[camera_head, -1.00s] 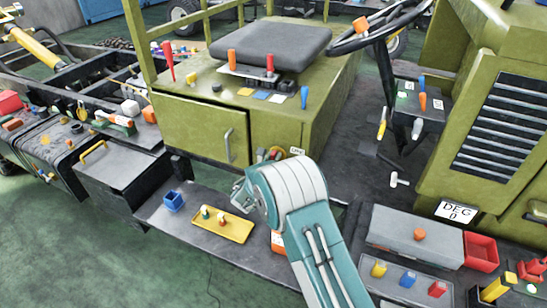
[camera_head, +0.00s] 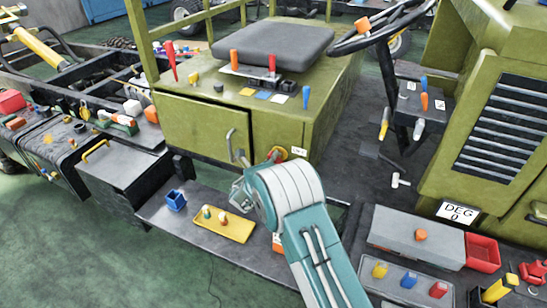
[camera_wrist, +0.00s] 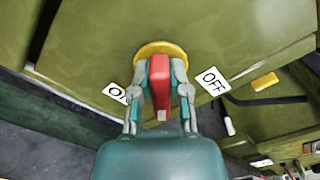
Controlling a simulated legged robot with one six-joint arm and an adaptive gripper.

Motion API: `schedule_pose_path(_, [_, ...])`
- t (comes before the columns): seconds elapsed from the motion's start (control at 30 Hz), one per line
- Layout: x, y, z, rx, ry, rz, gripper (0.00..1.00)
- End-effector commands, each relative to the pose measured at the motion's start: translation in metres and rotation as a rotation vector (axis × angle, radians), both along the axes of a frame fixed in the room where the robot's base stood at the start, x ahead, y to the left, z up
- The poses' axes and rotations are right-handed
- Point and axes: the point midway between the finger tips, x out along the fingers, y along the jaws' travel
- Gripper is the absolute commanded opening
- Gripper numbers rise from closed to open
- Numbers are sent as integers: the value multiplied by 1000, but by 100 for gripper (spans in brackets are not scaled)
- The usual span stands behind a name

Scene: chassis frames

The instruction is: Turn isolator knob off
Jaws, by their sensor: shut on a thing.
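The red isolator knob (camera_wrist: 159,85) sits on a round yellow base (camera_wrist: 160,49) on the olive panel in the wrist view. My gripper (camera_wrist: 159,76) is shut on the knob, one finger on each side. The knob's bar runs roughly up and down in this view. A white OFF label (camera_wrist: 212,81) is to its right. A partly hidden white label (camera_wrist: 117,92), starting with O, is to its left. In the head view the base (camera_head: 278,153) shows on the front of the seat box, above my arm, and my fingers are largely hidden.
The seat box (camera_head: 194,127) has a grey handle on its front. A yellow tray (camera_head: 225,230) and a blue box (camera_head: 176,201) stand on the step below. A grey case (camera_head: 415,238) and red bin (camera_head: 483,252) lie right of my arm. The floor at lower left is clear.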

Motion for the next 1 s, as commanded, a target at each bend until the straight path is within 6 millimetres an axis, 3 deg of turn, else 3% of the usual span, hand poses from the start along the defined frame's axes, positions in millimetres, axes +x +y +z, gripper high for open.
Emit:
schedule_pose_path(0.5, [1, 7, -6, -439, 158, 12, 0])
schedule_pose_path(1.0, [1, 8, -11, -658, 239, 12, 0])
